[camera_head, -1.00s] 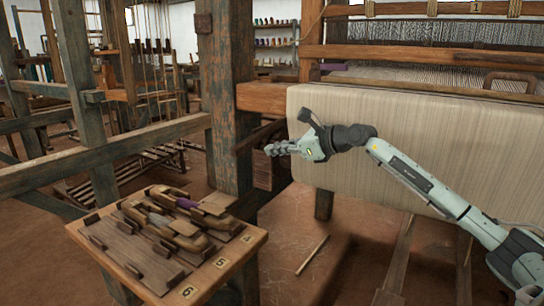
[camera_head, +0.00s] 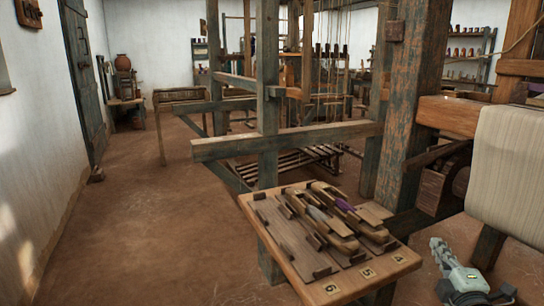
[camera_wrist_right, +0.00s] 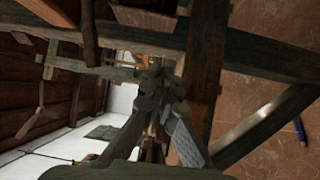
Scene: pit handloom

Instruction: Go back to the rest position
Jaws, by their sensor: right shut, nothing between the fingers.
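My right gripper (camera_head: 442,252) shows at the lower right of the head view, below the loom's cloth roll. Its fingers are together with nothing between them, pointing up and left in the picture. In the right wrist view the closed fingers (camera_wrist_right: 155,95) stand in front of dark loom beams. The gripper is apart from the small shuttle table (camera_head: 290,262), which stands to its left. My left gripper is in neither view.
Several wooden shuttles (camera_head: 340,232) lie in slots on the small table, numbered along its front edge. A thick loom post (camera_head: 408,110) and the cream cloth roll (camera_head: 505,165) stand at the right. The earth floor (camera_head: 140,215) at the left is clear.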

